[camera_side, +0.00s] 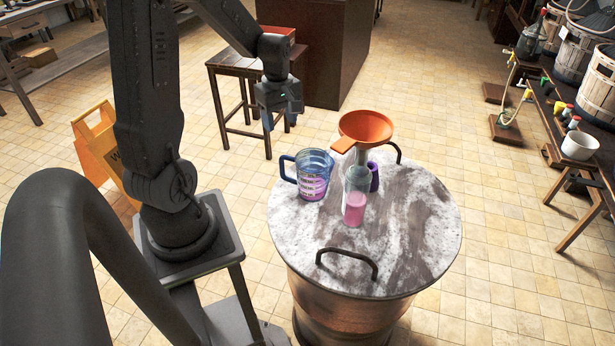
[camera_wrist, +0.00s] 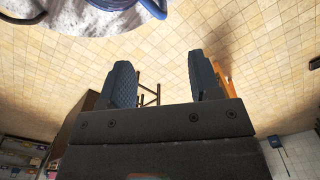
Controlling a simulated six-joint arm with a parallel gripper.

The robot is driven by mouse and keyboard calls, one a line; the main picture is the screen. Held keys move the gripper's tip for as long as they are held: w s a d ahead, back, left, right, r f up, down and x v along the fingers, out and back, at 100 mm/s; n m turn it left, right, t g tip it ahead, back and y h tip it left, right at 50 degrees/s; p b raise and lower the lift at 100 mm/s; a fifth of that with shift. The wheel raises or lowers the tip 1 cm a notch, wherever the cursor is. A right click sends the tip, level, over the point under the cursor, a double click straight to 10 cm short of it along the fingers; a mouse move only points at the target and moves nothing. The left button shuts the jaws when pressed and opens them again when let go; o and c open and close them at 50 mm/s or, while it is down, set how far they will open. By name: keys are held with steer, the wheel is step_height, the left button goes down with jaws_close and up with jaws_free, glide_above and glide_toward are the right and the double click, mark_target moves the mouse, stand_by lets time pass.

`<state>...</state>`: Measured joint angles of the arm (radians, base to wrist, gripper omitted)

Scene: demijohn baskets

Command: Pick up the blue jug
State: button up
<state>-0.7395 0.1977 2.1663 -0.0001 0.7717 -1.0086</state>
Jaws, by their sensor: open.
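The blue jug (camera_side: 314,172) is see-through, with purple or pink in its lower part. It stands upright on the left of the round barrel top (camera_side: 410,240), its handle (camera_side: 287,168) pointing left. In the wrist view only part of a blue handle (camera_wrist: 154,9) shows at the top edge; the jug's body is mostly out of frame. My gripper (camera_side: 281,122) is open and empty, in the air behind and left of the jug, apart from it. Its two fingers (camera_wrist: 162,78) stand wide apart in the wrist view, with only floor and a stool between them.
A glass bottle (camera_side: 355,198) with pink liquid and an orange funnel (camera_side: 366,128) stands just right of the jug. A purple object (camera_side: 374,177) is behind it. Metal handles (camera_side: 347,257) rise from the barrel top. A wooden stool (camera_side: 238,65) stands behind my gripper.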

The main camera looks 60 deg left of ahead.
mark_target(284, 175)
step_height(284, 175, down, 14)
steer(key=shift+f, duration=0.1)
steer(key=shift+w, duration=0.1)
stand_by(0.4)
jaws_close()
stand_by(0.5)
